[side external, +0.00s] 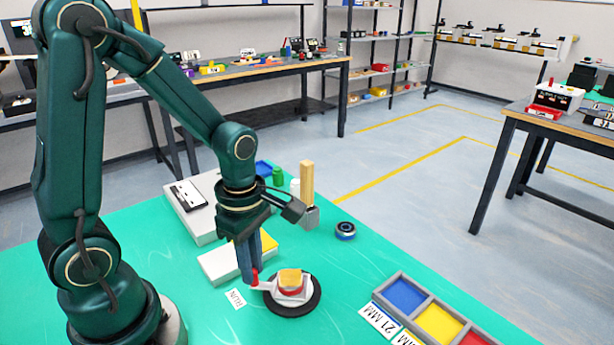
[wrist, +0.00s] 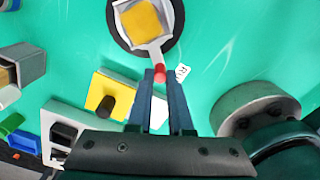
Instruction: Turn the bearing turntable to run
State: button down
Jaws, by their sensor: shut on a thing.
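The bearing turntable (side external: 292,308) is a black disc on the green table with a pale tray on top; the wrist view shows it at the top (wrist: 116,36). A yellow block (side external: 290,277) sits in the tray. A pale handle (side external: 268,285) reaches out from the tray and ends in a red knob (wrist: 160,70). My gripper (side external: 252,280) points down with its fingers closed on the red knob. The RUN label (side external: 236,298) lies on the table just beside the knob, and the handle points towards it. It also shows in the wrist view (wrist: 183,72).
A white block with a yellow top (side external: 222,263) stands behind the gripper. A grey block with a wooden post (side external: 307,190) and a blue-black bearing (side external: 345,231) stand farther back. A grey tray with coloured compartments (side external: 422,304) lies at right. Table between turntable and bearing is clear.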

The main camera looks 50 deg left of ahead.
jog(key=shift+s+d+n, duration=0.25)
jog(key=shift+d+n, duration=0.1)
jog(key=shift+n, duration=0.3)
jog(key=shift+s+d+n, duration=0.25)
jog(key=shift+d+n, duration=0.05)
jog(key=shift+n, duration=0.35)
jog(key=c, duration=0.8)
grip_release()
jog(key=shift+c, duration=0.2)
jog(key=shift+r, duration=0.1)
jog(key=shift+r, duration=2.5)
